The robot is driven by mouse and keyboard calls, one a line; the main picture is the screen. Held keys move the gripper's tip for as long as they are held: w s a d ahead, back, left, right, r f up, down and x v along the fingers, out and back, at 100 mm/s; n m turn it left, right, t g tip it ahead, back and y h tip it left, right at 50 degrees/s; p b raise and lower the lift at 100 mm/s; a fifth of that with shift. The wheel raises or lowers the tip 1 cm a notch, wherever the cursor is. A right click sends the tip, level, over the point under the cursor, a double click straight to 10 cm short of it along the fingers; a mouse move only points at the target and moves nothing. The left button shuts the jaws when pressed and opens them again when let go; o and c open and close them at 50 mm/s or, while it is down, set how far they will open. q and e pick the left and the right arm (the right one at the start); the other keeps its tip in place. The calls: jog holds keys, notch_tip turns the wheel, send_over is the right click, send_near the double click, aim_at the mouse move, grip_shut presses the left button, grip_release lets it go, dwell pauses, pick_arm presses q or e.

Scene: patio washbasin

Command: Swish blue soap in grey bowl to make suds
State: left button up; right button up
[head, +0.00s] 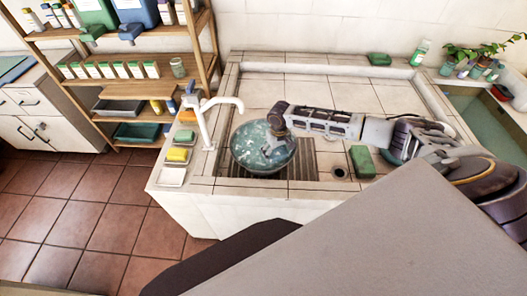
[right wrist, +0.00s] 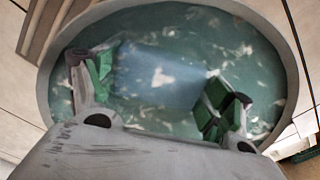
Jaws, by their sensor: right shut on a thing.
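The grey bowl (head: 238,163) stands on the slatted part of the washbasin, below the white tap. It holds greenish water with scattered white patches, and its rim also shows in the right wrist view (right wrist: 291,70). My right gripper (head: 277,143) reaches down into the bowl from the right. In the right wrist view, its green-padded fingers (right wrist: 160,88) are shut on the blue soap (right wrist: 158,76), one on each side. The soap is at the water; how deep it sits I cannot tell. In the head view the soap is hidden or too small to make out. My left gripper is not in view.
The white tap (head: 205,115) stands close to the bowl's left. Yellow (head: 177,155) and green (head: 184,136) blocks lie on the left ledge. A green block (head: 362,161) lies right of the bowl, under my right arm.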

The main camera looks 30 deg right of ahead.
dwell(0.3)
jog(key=w+b, duration=0.2)
jog(key=w, duration=0.4)
jog(key=shift+d, duration=0.2)
dwell(0.5)
dwell(0.3)
jog(key=shift+s+a+p, duration=0.15)
jog(key=shift+s+p, duration=2.05)
jog(key=shift+s, duration=0.8)
jog(key=w+b, duration=0.2)
jog(key=w, duration=0.4)
jog(key=shift+b, duration=0.3)
